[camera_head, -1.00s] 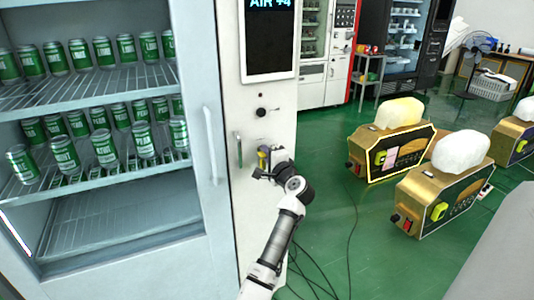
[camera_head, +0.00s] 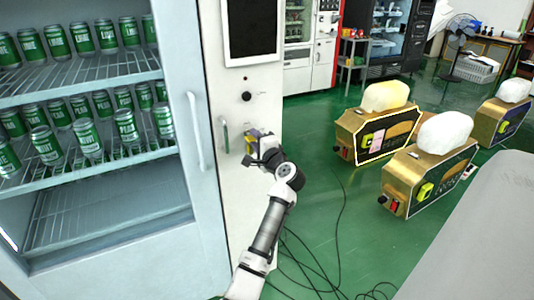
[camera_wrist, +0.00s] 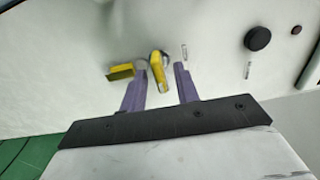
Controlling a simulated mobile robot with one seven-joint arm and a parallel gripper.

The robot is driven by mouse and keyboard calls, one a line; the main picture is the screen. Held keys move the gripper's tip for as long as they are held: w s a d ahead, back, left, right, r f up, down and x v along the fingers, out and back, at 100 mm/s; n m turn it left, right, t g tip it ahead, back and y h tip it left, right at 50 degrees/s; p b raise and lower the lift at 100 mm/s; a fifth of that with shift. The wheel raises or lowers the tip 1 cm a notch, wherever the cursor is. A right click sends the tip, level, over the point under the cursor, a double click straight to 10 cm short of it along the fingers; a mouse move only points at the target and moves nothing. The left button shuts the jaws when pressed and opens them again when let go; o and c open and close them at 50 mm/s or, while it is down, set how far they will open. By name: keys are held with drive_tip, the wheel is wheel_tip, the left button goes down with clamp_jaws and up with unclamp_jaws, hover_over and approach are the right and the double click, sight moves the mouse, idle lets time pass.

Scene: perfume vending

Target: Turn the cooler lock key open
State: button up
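The cooler (camera_head: 195,130) stands at left with its white side panel (camera_head: 235,205). In the wrist view a yellow key (camera_wrist: 159,75) with a silvery base sits on the panel, between my gripper's two purple fingers. A gap shows on each side of the key, so my gripper (camera_wrist: 161,67) is open around it. In the head view my gripper (camera_head: 252,144) is at the panel, below the black knob (camera_head: 246,96), and the key is mostly hidden there. A second yellow piece (camera_wrist: 120,72) lies left of the left finger.
A black knob (camera_wrist: 258,38) and a small dark round part (camera_wrist: 296,30) are on the panel, right of the fingers. A green-silver handle (camera_head: 224,135) is left of my gripper. Cables lie on the green floor.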

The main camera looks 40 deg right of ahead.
drive_tip(key=b+v, duration=0.3)
drive_tip(key=v, duration=0.9)
drive_tip(key=shift+s, duration=0.2)
